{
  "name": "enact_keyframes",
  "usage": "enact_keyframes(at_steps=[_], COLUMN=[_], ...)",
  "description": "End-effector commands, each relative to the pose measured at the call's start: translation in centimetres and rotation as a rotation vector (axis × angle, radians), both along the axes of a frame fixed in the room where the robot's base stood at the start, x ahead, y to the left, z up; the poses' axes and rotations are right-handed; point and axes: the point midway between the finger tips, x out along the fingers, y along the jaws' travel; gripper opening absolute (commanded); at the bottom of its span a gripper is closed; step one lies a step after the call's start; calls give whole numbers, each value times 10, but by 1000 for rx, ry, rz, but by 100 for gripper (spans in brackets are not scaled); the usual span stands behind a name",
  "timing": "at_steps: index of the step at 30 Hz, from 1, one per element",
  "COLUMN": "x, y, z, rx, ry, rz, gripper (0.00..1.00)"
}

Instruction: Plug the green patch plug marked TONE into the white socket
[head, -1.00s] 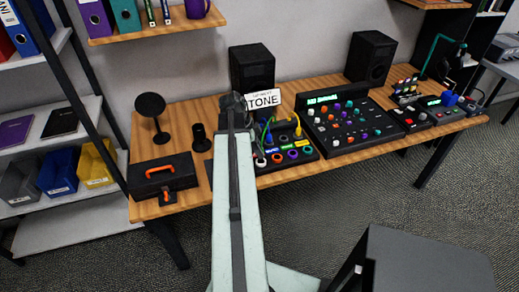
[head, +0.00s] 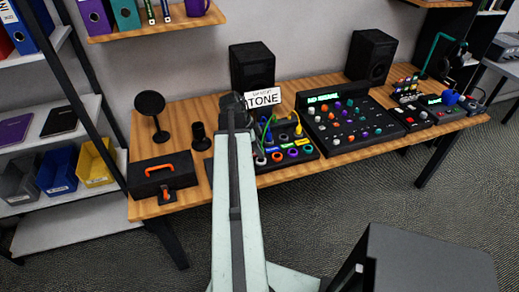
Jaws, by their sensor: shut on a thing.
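My gripper (head: 232,108) is at the top end of my arm, over the left part of the patch panel. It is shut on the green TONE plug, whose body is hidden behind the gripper. The plug's white TONE tag (head: 263,97) stands out just right of the gripper. A green cable (head: 265,128) hangs below the tag toward the panel. The patch panel (head: 312,153) has a row of ringed sockets along its front. The white socket (head: 260,160) is at the left of that row, just right of my arm and below the gripper. No plug shows in it.
A yellow plug (head: 298,130) and blue plug (head: 269,139) stand on the panel. A mixer (head: 350,125) is to the right and speakers (head: 251,66) (head: 370,57) behind. A dark case (head: 161,175), small stand (head: 199,138) and round-headed stand (head: 152,106) are at left.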

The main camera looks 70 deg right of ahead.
Motion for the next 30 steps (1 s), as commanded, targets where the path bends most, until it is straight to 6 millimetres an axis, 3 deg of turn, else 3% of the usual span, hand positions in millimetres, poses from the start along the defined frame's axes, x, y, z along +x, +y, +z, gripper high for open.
enact_keyframes(at_steps=[30], x=[0], y=[0], z=[-11], rx=[0], ry=[0], rz=[-1], gripper=[0])
